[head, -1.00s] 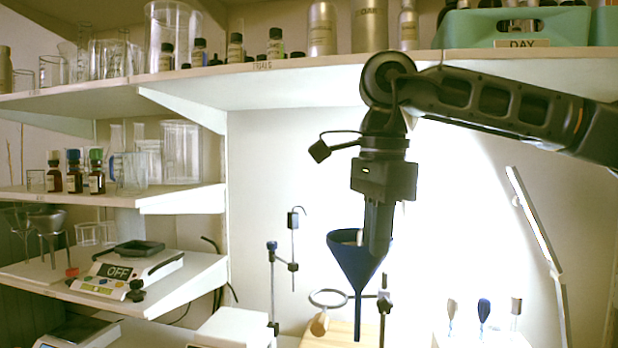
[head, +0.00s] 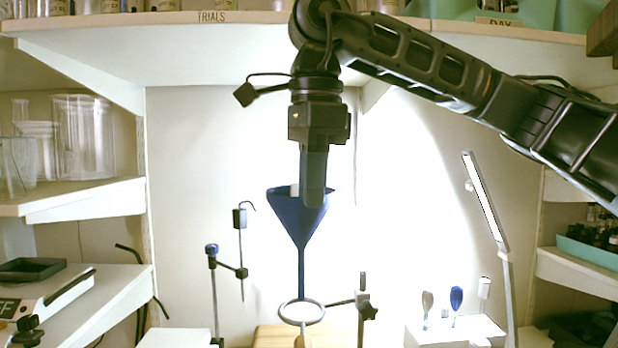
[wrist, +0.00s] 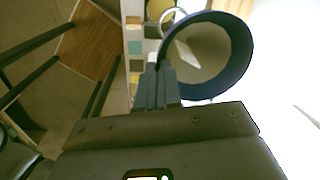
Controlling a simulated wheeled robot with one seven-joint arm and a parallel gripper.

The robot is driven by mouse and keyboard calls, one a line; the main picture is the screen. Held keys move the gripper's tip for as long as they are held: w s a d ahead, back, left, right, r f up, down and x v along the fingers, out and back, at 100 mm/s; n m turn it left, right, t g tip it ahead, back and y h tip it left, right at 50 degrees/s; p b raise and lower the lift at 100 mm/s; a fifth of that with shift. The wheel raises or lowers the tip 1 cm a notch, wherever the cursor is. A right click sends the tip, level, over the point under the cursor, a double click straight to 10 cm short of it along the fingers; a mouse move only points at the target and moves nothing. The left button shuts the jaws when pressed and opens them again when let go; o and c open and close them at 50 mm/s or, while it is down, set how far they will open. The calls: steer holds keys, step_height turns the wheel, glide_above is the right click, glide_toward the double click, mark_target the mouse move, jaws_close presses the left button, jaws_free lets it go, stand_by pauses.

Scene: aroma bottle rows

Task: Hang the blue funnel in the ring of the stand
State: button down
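The blue funnel (head: 298,215) hangs upright, wide mouth up, with its long thin stem pointing down. My gripper (head: 312,203) is shut on the funnel's rim from above. In the wrist view the fingers (wrist: 156,88) meet at the near left edge of the funnel's round rim (wrist: 237,60). The stand's ring (head: 301,322) is held out to the left by a clamp on a dark upright rod (head: 361,330). The stem's lower end shows at the ring's back edge; I cannot tell whether it is above the opening or behind it. Part of a ring (wrist: 168,18) shows beside the funnel in the wrist view.
A second stand with thin rods and a hook (head: 241,215) stands left of the funnel. A lit lamp (head: 485,200) and a small white box (head: 455,332) with brushes are to the right. A shelf (head: 220,42) runs across above. The space around the funnel is clear.

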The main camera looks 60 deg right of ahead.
step_height(320, 180, down, 14)
steer(key=b, duration=0.8)
steer(key=shift+f, duration=0.2)
stand_by(0.4)
steer(key=c, duration=1.2)
jaws_free()
steer(key=shift+c, duration=0.2)
step_height(320, 180, up, 8)
steer(key=shift+s+a, duration=0.15)
steer(key=shift+s, duration=0.15)
steer(key=shift+f, duration=0.1)
